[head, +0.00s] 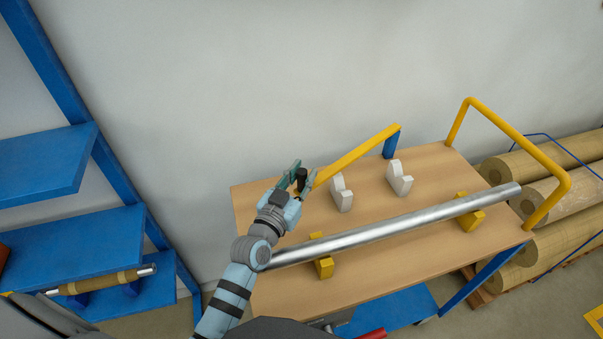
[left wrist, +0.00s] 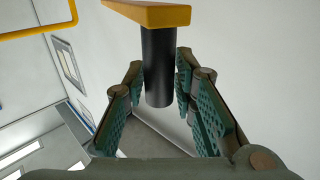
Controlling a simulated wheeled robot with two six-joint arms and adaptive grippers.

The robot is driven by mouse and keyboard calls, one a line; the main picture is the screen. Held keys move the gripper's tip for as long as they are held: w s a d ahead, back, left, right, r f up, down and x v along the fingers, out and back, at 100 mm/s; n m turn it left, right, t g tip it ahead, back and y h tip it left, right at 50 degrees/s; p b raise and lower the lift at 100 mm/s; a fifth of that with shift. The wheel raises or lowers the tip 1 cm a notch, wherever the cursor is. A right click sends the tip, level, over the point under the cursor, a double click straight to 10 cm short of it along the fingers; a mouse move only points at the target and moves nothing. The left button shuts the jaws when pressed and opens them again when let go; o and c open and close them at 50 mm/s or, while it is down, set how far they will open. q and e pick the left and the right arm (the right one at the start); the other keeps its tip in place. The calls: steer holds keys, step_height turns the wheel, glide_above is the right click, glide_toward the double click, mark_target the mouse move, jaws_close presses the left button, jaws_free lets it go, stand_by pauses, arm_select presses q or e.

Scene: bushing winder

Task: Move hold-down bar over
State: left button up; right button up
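The hold-down bar (head: 352,158) is a yellow arm that runs from a blue post (head: 391,145) at the table's back edge toward the left. A black handle (head: 301,180) hangs from its left end; it also shows in the left wrist view (left wrist: 158,70), below the yellow end of the bar (left wrist: 148,14). My left gripper (head: 301,175) is at this end, with one finger on each side of the handle. In the left wrist view its fingers (left wrist: 160,75) are spread, and I see no clear contact with the handle. My right gripper is not in view.
A long silver shaft (head: 400,224) lies on yellow blocks (head: 325,266) on the wooden table (head: 385,262). Two white cradles (head: 341,194) stand behind it. A yellow hoop (head: 541,157) rises at the right end. Blue shelves (head: 75,245) stand at left, brown rolls (head: 540,192) at right.

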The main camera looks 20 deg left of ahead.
arm_select(q)
steer(key=shift+o, duration=0.8)
step_height(320, 180, up, 10)
steer(key=shift+r, duration=0.1)
